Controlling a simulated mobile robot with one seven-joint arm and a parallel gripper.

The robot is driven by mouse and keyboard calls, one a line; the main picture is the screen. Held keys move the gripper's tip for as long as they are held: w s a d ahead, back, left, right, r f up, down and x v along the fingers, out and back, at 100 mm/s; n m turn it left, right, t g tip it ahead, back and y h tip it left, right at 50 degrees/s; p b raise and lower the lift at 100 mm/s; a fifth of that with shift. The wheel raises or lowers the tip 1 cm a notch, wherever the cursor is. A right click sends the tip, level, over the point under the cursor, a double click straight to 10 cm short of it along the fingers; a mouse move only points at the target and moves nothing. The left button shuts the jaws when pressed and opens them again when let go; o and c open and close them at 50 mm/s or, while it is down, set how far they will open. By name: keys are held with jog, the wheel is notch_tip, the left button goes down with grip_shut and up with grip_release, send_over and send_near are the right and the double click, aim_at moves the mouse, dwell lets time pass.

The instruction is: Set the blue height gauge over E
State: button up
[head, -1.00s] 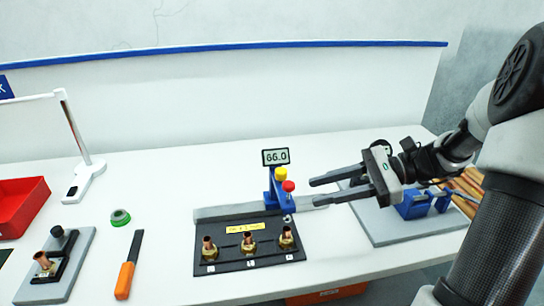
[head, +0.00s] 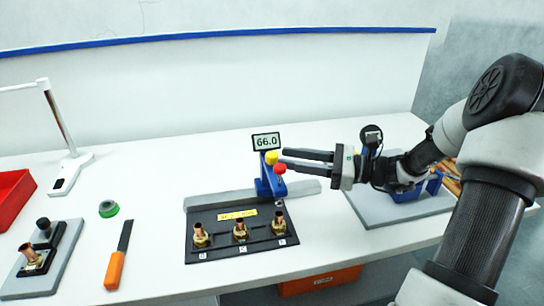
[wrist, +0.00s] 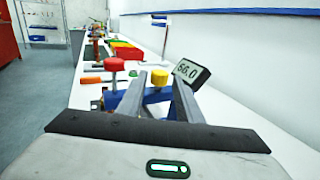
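The blue height gauge (head: 266,187) stands on a grey rail behind a black plate, near its right end. Contact cannot be told. Letters on the plate's small labels (head: 243,251) are too small to read.
The black plate (head: 215,218) holds three brass-and-copper fittings (head: 240,231). An orange-handled tool (head: 116,268), green ring (head: 109,209) and another fixture (head: 62,252) lie left. A grey board with a blue fixture (head: 405,207) lies right, under my arm.

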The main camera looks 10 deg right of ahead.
aim_at(272, 154)
jog(key=x, duration=0.5)
jog(key=shift+w+a, duration=0.1)
jog(key=shift+a, duration=0.1)
